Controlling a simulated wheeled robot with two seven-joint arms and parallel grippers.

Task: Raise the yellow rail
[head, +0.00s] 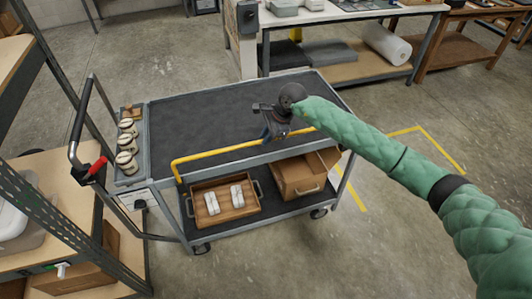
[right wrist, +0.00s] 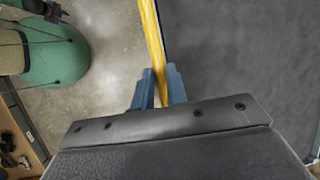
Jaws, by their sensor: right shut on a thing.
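The yellow rail (head: 220,151) runs along the near long side of a grey cart (head: 334,90). Its left end bends down to the cart's frame. My right gripper (head: 272,134) is at the rail's right part, with the arm coming in from the right. In the right wrist view the rail (right wrist: 152,35) passes between the two blue fingers of the right gripper (right wrist: 160,92), which are shut on it. The gripper hides part of the rail in the head view. My left gripper is not in view.
The cart's dark top is bare. Its lower shelf holds a wooden tray (head: 247,211) with two pale items and a cardboard box (head: 297,178). A shelf rack (head: 85,190) stands close at left, a white-topped table (head: 330,13) behind. Floor at right is clear.

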